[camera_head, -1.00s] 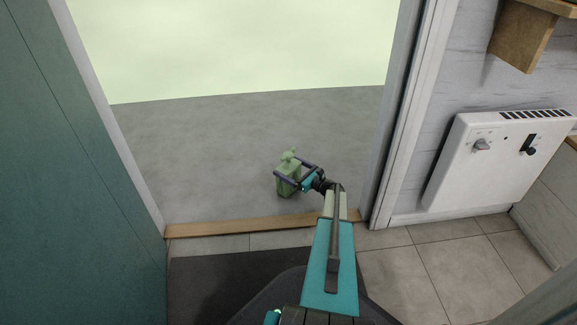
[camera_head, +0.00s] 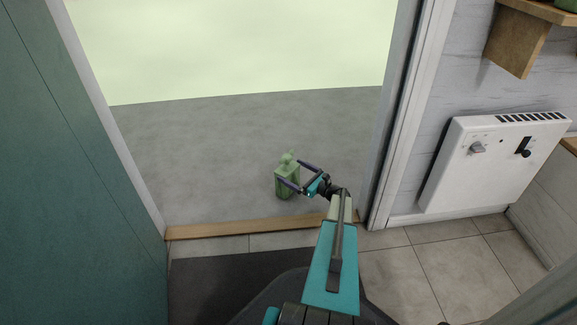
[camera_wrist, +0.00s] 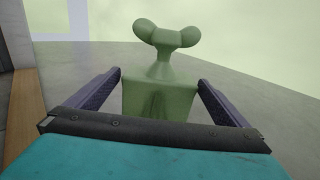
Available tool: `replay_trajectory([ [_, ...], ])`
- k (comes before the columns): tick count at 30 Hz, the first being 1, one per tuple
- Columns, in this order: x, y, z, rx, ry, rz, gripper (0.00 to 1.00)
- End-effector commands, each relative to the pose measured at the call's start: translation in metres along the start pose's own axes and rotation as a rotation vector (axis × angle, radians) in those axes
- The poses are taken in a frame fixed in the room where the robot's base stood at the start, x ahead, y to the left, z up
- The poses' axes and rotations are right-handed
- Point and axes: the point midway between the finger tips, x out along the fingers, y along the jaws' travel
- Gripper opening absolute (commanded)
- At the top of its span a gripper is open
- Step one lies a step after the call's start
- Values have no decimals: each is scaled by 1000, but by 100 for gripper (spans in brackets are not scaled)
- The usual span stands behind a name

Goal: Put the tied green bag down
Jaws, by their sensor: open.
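The tied green bag (camera_head: 287,178) stands upright on the grey floor just beyond the doorway's wooden threshold. In the wrist view the bag (camera_wrist: 160,92) stands straight ahead, its knotted top with two lobes above a narrow neck. My gripper (camera_head: 302,177) is open, its two dark fingers spread and pointing at the bag. In the wrist view a gap shows between each finger and the bag's sides. The bag's lower part is hidden there by my gripper's body.
The wooden threshold (camera_head: 255,228) crosses the doorway, with a dark mat (camera_head: 215,275) on the near side. A teal door panel (camera_head: 75,170) is at left. A white heater (camera_head: 493,160) hangs on the right wall. The grey floor around the bag is clear.

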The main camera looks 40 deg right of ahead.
Motion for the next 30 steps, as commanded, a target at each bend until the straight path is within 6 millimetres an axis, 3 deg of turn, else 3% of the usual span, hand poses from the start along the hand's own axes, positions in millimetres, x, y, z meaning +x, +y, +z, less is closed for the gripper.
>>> replay_trajectory([
  [16,-74,-1,2,0,0,-2,100],
  [30,-84,0,0,-1,0,-1,100],
])
